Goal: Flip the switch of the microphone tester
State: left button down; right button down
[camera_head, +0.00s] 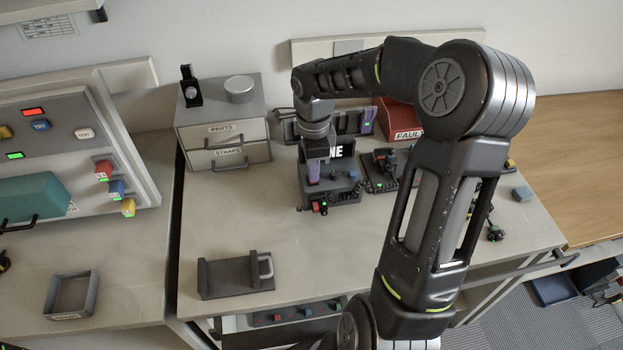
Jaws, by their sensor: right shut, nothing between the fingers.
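A dark grey box-shaped unit (345,188) stands near the middle of the table, with a black sign (342,148) ending in "NE" behind it. It appears to be the microphone tester. Small knobs and a red part with a green light (320,207) show at its front left. The switch and its position are too small to tell. My right gripper (314,180) points down over the left part of this unit. It is shut and empty; whether its tips touch the unit is unclear. My right arm hides part of the table. My left gripper is out of view.
A drawer cabinet (222,130) stands at the back left of the table. A red box (397,118) marked "FAUL" and another small device (383,170) are to the right of the unit. An empty dark holder (236,275) lies at the front left. The table between is clear.

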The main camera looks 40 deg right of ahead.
jog(key=shift+f+b, duration=0.35)
jog(key=shift+f, duration=0.05)
jog(key=shift+r+p, duration=2.15)
jog(key=shift+r, duration=1.4)
